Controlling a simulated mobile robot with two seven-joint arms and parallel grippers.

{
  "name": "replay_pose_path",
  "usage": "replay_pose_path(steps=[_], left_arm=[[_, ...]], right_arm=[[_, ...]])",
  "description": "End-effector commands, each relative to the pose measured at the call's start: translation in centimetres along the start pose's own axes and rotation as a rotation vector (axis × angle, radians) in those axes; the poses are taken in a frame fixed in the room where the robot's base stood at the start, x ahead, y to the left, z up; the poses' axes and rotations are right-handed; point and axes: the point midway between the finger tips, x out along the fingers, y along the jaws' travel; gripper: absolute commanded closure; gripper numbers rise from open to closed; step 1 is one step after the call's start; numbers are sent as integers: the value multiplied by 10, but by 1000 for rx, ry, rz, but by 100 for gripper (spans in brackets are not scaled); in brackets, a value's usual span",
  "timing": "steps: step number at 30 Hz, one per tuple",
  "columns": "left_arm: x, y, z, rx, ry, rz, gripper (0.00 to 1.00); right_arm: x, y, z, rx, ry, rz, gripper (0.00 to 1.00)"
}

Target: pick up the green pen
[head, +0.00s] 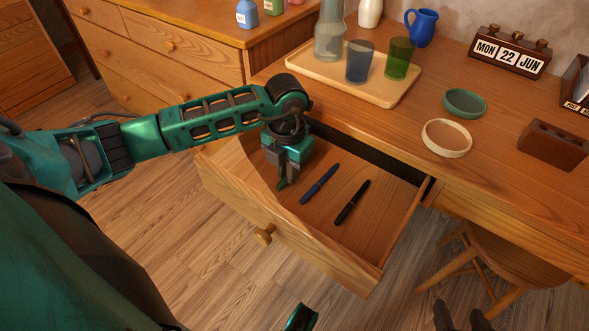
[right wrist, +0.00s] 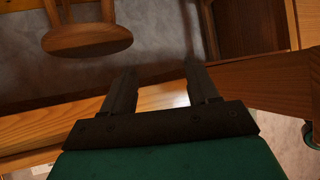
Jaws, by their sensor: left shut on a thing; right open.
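The desk drawer (head: 345,255) is pulled open. My left gripper (head: 284,176) reaches down into its left part, shut on the green pen (head: 282,185). Only a short end of this pen shows below the fingers; the rest is hidden by the gripper. I cannot tell whether the pen touches the drawer floor. A blue pen (head: 319,184) and a black pen (head: 352,202) lie to the right on the drawer floor, apart from the gripper. My right gripper (right wrist: 162,88) is open, with nothing seen between its fingers in the right wrist view.
The desk top above the drawer bears a tray (head: 400,93) with two glasses and a carafe, a green bowl (head: 465,102), a cream bowl (head: 446,138) and a calendar (head: 509,52). A wooden stool (head: 515,262) stands right of the drawer.

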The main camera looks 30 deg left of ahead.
Motion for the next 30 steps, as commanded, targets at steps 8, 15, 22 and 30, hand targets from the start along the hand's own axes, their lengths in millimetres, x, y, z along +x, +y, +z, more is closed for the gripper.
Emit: replay_pose_path(steps=[8,15,22,30], left_arm=[[0,0,0,0,-1,0,100],[-3,0,0,0,-1,0,100],[-28,0,1,0,-4,0,100],[-91,0,1,0,-5,1,100]], right_arm=[[0,0,1,0,-2,0,41],[0,0,0,0,-2,0,41],[-4,0,-5,0,2,2,41],[-11,2,-11,0,-3,10,41]])
